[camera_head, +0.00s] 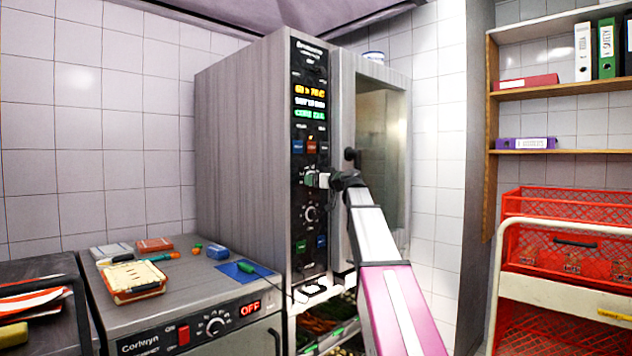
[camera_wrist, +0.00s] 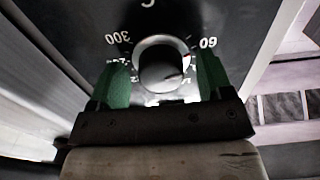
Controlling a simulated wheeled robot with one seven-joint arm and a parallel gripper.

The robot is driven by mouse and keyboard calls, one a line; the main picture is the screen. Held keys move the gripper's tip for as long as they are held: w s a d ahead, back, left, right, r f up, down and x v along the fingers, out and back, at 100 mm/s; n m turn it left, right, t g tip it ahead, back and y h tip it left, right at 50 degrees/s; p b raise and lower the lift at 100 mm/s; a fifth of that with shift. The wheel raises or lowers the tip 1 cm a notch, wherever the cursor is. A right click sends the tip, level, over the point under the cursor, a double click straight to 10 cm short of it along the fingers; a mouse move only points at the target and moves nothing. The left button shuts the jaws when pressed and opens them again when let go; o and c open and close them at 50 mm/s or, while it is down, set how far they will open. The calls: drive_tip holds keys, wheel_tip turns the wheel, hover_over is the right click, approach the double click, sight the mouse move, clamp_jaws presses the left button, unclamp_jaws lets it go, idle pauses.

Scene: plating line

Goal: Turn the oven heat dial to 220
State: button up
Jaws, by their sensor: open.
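The oven (camera_head: 240,150) is a tall grey cabinet with a black control strip. In the wrist view, the heat dial (camera_wrist: 163,65) is a dark round knob with a pale ring. The scale looks upside down, with 300 at upper left and 60 at upper right.
A second dial (camera_head: 310,213) sits lower on the strip. The glass oven door (camera_head: 380,150) is right of it. A low appliance (camera_head: 200,320) marked OFF, with small items on top, stands at left. Red crates (camera_head: 565,235) and a shelf (camera_head: 560,88) stand at right.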

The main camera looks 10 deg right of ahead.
drive_tip(key=shift+w+a, duration=0.1)
drive_tip(key=c, duration=0.9)
